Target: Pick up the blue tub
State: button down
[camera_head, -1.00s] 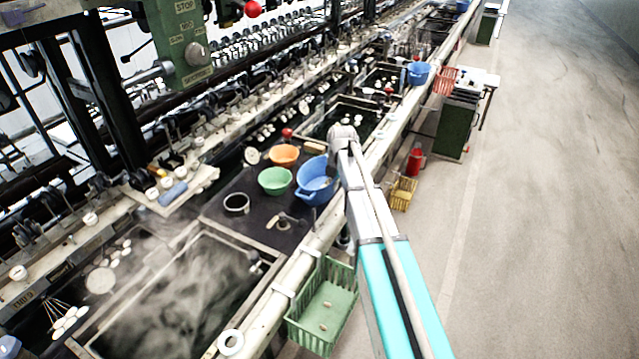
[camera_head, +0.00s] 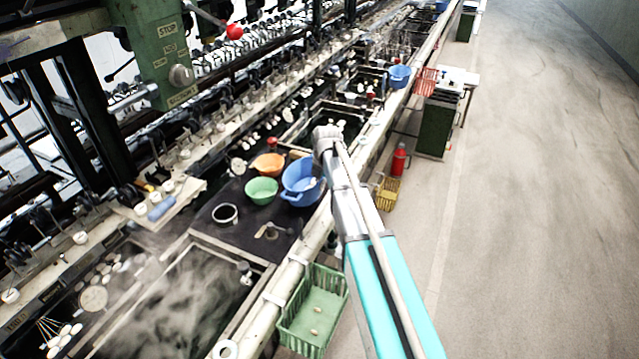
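The blue tub (camera_head: 294,192) sits on the dark worktop beside the basins, close to the left of my arm. It is round, with a wide rim, and something small and pale shows inside it. My arm reaches in from the bottom right, and its grey far joint (camera_head: 325,139) is just above and right of the tub's rim in the picture. I cannot make out my gripper's fingers, and nothing held is visible. Another blue tub (camera_head: 399,76) stands farther off along the rail.
A green bowl (camera_head: 261,190), an orange bowl (camera_head: 267,163) and a dark round container (camera_head: 225,214) stand left of the tub. A green basket (camera_head: 313,317) hangs at the near edge. Steaming basins lie at lower left; the floor at right is clear.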

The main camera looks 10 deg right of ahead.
jog(key=s+r+p, duration=0.8)
jog(key=s, duration=0.5)
jog(key=shift+d+r, duration=0.3)
jog(key=shift+r, duration=0.1)
jog(key=shift+s, duration=0.15)
dwell(0.5)
